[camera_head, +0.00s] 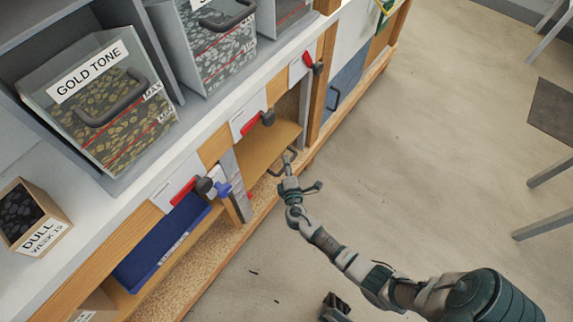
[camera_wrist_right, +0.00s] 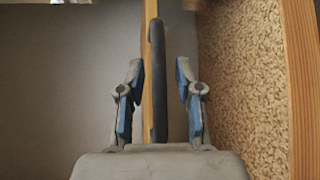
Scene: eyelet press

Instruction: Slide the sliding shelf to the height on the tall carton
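The sliding shelf (camera_head: 266,150) is a light wooden board in the middle bay of the cabinet, with a dark handle (camera_head: 288,158) at its front. My right gripper (camera_head: 290,172) is in front of the shelf at the handle. In the wrist view the fingers (camera_wrist_right: 160,95) stand apart, one on each side of the shelf's front edge (camera_wrist_right: 147,75) and the dark handle (camera_wrist_right: 159,80). A gap shows between each finger and the handle, so it is not gripped. I cannot make out a tall carton.
A blue tray (camera_head: 160,245) sits in the left bay. A gold tone bin (camera_head: 98,105) and a small dull box (camera_head: 33,217) stand above. The floor to the right is clear near the cabinet.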

